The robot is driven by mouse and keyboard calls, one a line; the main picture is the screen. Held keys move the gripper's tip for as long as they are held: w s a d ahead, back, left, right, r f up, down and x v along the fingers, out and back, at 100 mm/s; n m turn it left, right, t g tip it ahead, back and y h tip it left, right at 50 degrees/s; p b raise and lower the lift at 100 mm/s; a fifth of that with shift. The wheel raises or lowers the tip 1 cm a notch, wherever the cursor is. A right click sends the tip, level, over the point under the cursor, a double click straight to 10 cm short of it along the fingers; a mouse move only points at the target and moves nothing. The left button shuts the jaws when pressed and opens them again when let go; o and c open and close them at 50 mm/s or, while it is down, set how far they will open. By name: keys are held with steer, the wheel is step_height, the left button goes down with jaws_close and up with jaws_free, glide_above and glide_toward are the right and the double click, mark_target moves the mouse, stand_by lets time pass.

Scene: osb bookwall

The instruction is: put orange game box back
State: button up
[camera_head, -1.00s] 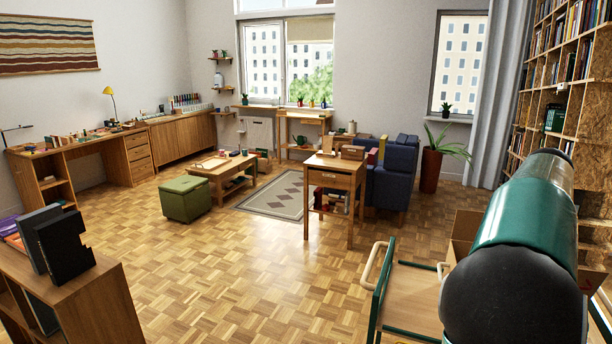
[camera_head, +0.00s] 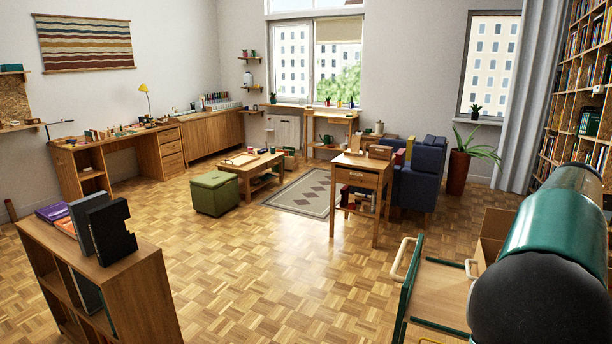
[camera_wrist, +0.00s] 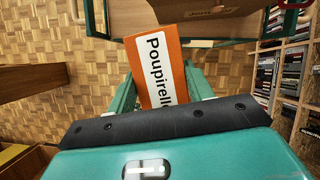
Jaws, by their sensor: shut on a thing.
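The orange game box (camera_wrist: 172,50) shows in the wrist view, with a white label reading "Poupirelle" or similar, partly cut off. My gripper (camera_wrist: 160,98) is shut on it. The box sticks out beyond the fingers, above the parquet floor and near the trolley. In the head view my green and black arm (camera_head: 545,240) fills the right side, and neither the gripper nor the box is visible there.
A trolley (camera_head: 440,290) with a green frame stands at the lower right. A tall bookshelf (camera_head: 585,100) lines the right wall. A low shelf (camera_head: 128,268) with dark boxes on top stands at lower left. The parquet (camera_head: 270,285) between is clear.

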steer(key=w+a+f+n+g+y, duration=0.2)
steer(key=w+a+f+n+y, duration=0.15)
steer(key=a+f+n, duration=0.6)
steer(key=w+a+f+n+g+y, duration=0.25)
steer(key=w+a+f+n, duration=0.25)
steer(key=a+f+n, duration=0.4)
steer(key=s+a+f+n+g+h, duration=0.2)
steer(key=a+f+n, duration=0.7)
steer(key=f+n, duration=0.1)
steer(key=s+a+f+n+g+h, duration=0.2)
steer(key=a+f+n, duration=0.7)
steer(key=f+n, duration=0.1)
steer(key=shift+s+f+n+h, duration=0.25)
steer(key=shift+s+n+h, duration=0.05)
steer(key=shift+n, duration=0.35)
steer(key=shift+a, duration=0.15)
